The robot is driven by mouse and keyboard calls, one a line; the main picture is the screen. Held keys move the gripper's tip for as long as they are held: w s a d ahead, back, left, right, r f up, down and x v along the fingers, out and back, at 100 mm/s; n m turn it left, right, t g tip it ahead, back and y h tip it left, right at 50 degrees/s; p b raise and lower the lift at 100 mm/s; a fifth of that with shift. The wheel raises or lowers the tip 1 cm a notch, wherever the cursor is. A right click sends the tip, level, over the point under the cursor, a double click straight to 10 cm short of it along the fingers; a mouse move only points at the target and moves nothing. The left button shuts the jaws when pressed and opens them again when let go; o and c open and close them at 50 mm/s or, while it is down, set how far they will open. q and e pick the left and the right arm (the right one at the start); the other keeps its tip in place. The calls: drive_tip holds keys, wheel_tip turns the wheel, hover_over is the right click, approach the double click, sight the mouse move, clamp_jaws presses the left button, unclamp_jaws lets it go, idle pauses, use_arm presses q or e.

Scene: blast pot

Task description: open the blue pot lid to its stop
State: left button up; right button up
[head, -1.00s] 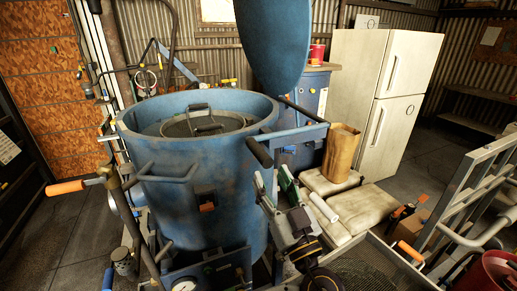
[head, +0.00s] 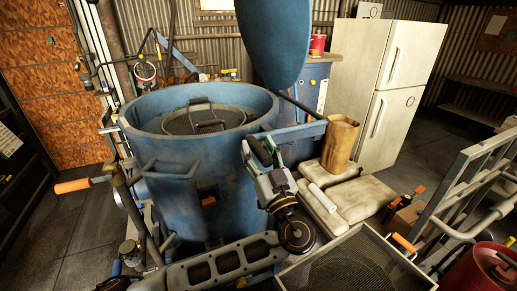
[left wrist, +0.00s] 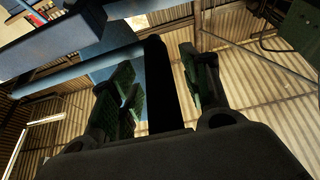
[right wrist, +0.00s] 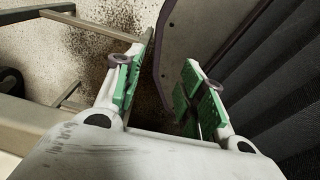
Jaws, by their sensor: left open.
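The blue pot (head: 190,170) stands open, with a round mesh screen (head: 180,122) inside its rim. Its blue lid (head: 273,40) stands raised on edge behind the pot's right side. A blue arm (head: 302,131) at the pot's right ends in a dark handle bar (head: 256,149). My left gripper (head: 262,157) is open at this handle. In the left wrist view the dark bar (left wrist: 159,80) lies between the spread green-padded fingers; I cannot tell whether they touch it. My right gripper is outside the head view; in the right wrist view its fingers (right wrist: 160,90) are apart and empty.
An orange-gripped lever (head: 72,186) sticks out at the pot's left. Pale sacks (head: 350,200) with a brown paper bag (head: 340,145) lie to the right. A mesh tray (head: 350,265), grey metal frame (head: 470,190) and red bucket (head: 480,270) stand at front right.

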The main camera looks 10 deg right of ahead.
use_arm(q)
clamp_jaws()
idle(0.3)
